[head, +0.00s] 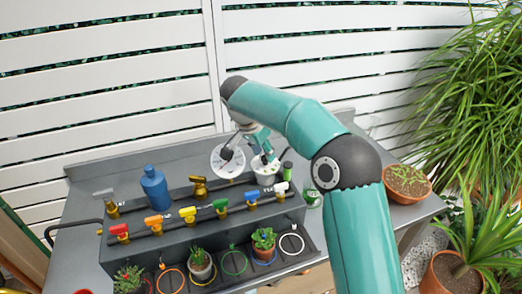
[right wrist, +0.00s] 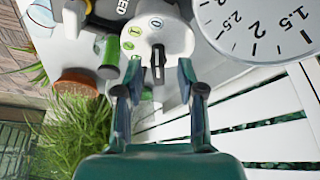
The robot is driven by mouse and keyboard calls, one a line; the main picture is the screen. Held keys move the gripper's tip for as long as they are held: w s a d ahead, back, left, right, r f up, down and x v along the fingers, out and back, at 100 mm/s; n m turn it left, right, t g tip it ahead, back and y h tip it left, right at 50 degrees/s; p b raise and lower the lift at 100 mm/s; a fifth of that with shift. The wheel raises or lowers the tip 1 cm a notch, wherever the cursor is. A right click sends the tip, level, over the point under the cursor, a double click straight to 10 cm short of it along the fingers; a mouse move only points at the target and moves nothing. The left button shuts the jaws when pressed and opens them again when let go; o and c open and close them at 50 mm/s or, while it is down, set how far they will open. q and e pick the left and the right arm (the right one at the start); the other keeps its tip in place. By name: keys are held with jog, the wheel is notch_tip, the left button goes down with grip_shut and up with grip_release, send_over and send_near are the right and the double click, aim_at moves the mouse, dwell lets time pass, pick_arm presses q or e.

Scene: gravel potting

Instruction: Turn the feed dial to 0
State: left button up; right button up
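The feed dial is a white round housing with a dark pointer knob in the right wrist view (right wrist: 177,40). Small green and yellow-green round marks sit on its face, and part of the word "FEED" shows behind. In the head view the dial (head: 264,167) is partly covered by my right gripper (head: 262,153). In the right wrist view my right gripper (right wrist: 160,75) is open, its two fingers apart on either side of the knob. I cannot tell whether either finger touches it. The exact pointer reading is unclear. My left gripper is not in view.
A large white gauge (head: 228,161) stands close left of the dial. A blue bottle (head: 155,188) and a row of coloured valves (head: 187,213) are on the bench to the left. Potted plants (head: 201,265) stand in front. A terracotta bowl (head: 407,184) is at the right.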

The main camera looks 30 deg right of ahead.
jog(key=shift+a+r, duration=0.1)
jog(key=shift+r, duration=0.05)
jog(key=v, duration=1.1)
jog(key=shift+a+r, duration=0.2)
jog(key=shift+r, duration=0.05)
